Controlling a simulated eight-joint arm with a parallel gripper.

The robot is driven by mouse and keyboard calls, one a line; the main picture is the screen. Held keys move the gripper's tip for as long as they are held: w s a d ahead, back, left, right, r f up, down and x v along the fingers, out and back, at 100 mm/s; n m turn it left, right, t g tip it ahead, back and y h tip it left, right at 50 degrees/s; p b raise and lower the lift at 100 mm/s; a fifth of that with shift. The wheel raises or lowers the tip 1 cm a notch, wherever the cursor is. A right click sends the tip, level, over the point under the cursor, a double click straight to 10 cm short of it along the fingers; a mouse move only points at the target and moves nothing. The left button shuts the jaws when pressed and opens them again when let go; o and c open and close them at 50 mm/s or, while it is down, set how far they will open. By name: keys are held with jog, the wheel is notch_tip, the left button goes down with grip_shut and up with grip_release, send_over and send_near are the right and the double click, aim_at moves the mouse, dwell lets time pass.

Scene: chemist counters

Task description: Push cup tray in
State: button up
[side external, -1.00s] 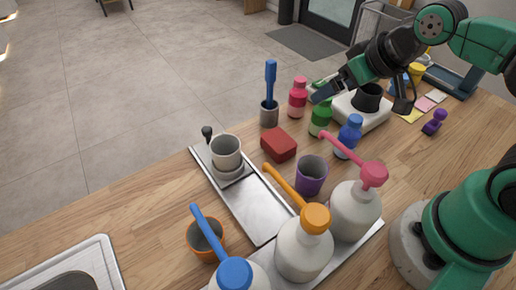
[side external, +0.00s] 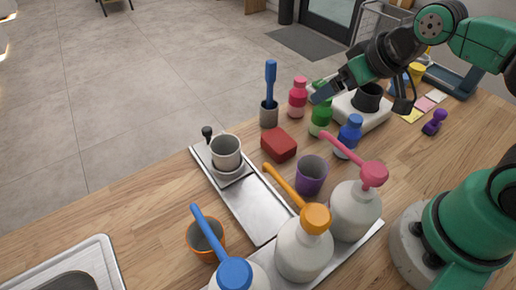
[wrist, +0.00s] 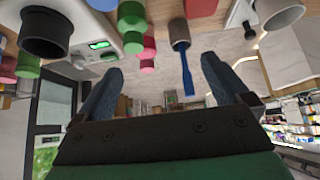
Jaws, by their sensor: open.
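A long metal cup tray (side external: 250,205) lies on the wooden counter left of centre in the side view. A white cup (side external: 226,152) stands upright on a round base on a small plate at the tray's far end. A black knob (side external: 207,132) sticks up beside the cup at that end. In the wrist view the cup (wrist: 282,14) and knob (wrist: 249,32) show at the top right. My gripper (side external: 362,98) is open and empty, above the counter's far right, well apart from the tray. Its two fingers (wrist: 160,82) are spread in the wrist view.
A red block (side external: 279,145), purple cup (side external: 311,175) and blue-handled brush in a grey holder (side external: 269,114) stand right of the tray. Several bottles and a white device (side external: 365,118) are near my gripper. Pump bottles (side external: 303,250) crowd the tray's near end. An orange cup (side external: 205,238) stands left.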

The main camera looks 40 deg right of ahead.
jog(key=c, duration=0.3)
jog(key=shift+r, duration=0.25)
jog(key=shift+c, duration=0.9)
jog(key=w+a+r+n+g+y, duration=0.2)
jog(key=w+a+r+n, duration=0.2)
jog(key=w+a+r, duration=0.3)
jog(key=n+g+y, duration=0.1)
jog(key=n+g, duration=0.1)
jog(key=n, duration=0.3)
send_over(208, 129)
jog(key=s+d, duration=0.2)
notch_tip(208, 129, down, 13)
jog(key=shift+x, duration=2.7)
jog(key=shift+a+r, duration=0.1)
jog(key=shift+a, duration=0.05)
jog(key=shift+c, duration=0.3)
jog(key=shift+w, duration=0.1)
grip_shut()
